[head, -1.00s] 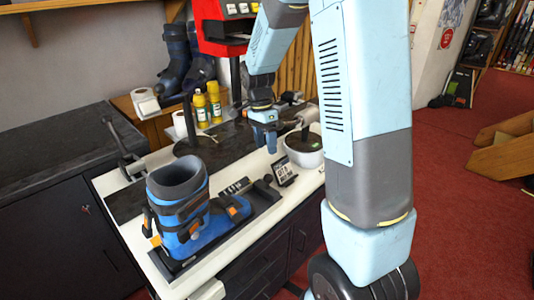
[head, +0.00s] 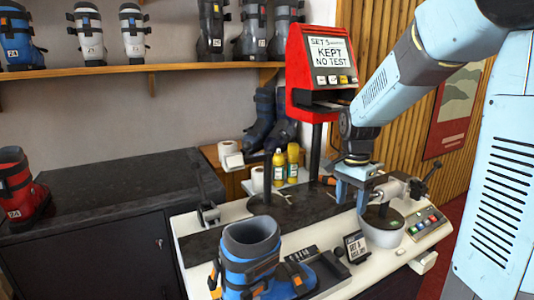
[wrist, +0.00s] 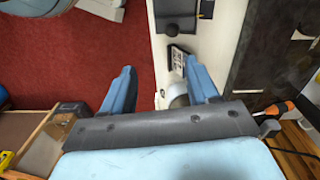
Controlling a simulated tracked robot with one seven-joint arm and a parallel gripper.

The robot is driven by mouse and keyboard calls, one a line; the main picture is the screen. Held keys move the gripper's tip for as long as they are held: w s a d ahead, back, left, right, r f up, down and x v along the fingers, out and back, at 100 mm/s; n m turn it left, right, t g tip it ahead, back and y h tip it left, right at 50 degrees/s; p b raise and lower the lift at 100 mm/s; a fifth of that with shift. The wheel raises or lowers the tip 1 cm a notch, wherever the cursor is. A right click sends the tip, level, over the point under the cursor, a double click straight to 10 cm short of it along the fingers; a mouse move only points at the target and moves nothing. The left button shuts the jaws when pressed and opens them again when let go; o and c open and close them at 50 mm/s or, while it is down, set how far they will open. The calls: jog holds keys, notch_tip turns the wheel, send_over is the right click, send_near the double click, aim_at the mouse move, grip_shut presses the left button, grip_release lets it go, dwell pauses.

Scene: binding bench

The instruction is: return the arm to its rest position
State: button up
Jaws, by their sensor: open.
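My gripper (head: 356,190) hangs at the end of my pale blue arm, over the white bench (head: 225,213), just behind and above a white round pot (head: 383,233). In the wrist view my gripper (wrist: 160,88) has its two blue fingers well apart. Nothing is held between them; red floor and the bench's edge show beyond. A blue ski boot (head: 250,258) stands upright on the bench at the front left, apart from my gripper.
A red machine (head: 322,70) reading "KEPT NO TEST" stands on a post behind my gripper. Yellow bottles (head: 292,163) stand at the back. A small sign (head: 355,246) and a button panel (head: 427,223) are on the bench. A boot shelf (head: 120,72) runs along the wall.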

jog(key=s+r+n+t, duration=0.3)
jog(key=s+r+n, duration=0.2)
jog(key=s, duration=0.4)
jog(key=s+r+n+t, duration=0.3)
jog(key=s+r+n, duration=0.3)
jog(key=s, duration=0.4)
jog(key=shift+s+d, duration=0.15)
